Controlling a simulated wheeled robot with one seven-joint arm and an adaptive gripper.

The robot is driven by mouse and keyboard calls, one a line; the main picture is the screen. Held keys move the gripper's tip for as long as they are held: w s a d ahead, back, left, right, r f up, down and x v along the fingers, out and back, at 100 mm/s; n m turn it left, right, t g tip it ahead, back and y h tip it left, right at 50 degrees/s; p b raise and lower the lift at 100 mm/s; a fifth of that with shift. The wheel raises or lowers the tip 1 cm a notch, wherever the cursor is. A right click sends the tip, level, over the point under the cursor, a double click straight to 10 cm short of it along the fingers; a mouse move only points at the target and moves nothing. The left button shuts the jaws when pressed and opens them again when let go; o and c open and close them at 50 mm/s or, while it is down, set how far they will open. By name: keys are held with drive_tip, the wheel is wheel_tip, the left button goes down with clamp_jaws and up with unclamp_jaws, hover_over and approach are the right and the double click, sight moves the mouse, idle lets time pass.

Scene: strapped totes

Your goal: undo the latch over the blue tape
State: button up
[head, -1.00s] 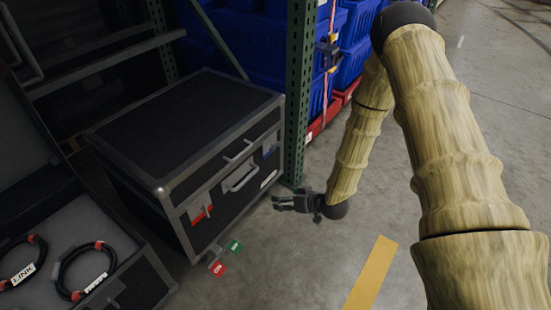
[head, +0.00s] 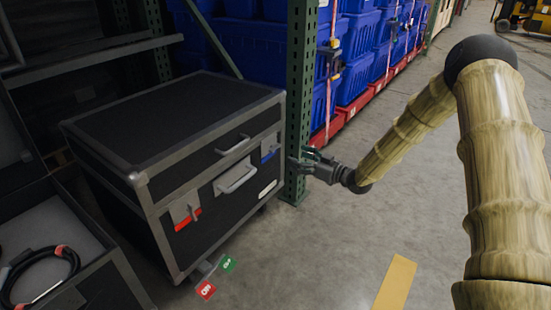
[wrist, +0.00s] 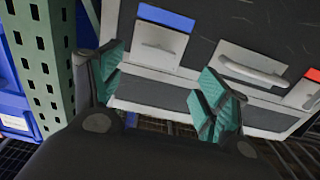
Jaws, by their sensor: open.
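The black case (head: 165,130) with grey metal edges stands on the floor, lid down. Blue tape (head: 268,156) marks the latch at the right end of its front. In the wrist view the blue tape (wrist: 166,18) and the grey latch plate (wrist: 160,46) show at the upper left, apart from my fingers. My gripper (head: 303,162) is open and empty, to the right of this latch in the head view. Its green finger pads show in the wrist view (wrist: 158,88), with the case front beyond them. Whether the latch is fastened is too small to tell.
A second latch (head: 186,210) with red tape sits at the left of the front, with a handle (head: 236,180) between. A green rack post (head: 299,100) stands close behind my gripper. Blue totes (head: 355,70) are behind.

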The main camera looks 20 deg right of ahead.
sight(278, 148)
drive_tip(key=shift+b+x, duration=2.7)
drive_tip(key=shift+x, duration=2.65)
drive_tip(key=shift+w+d+r, duration=0.15)
drive_tip(key=shift+r, duration=0.05)
drive_tip(key=c, duration=1)
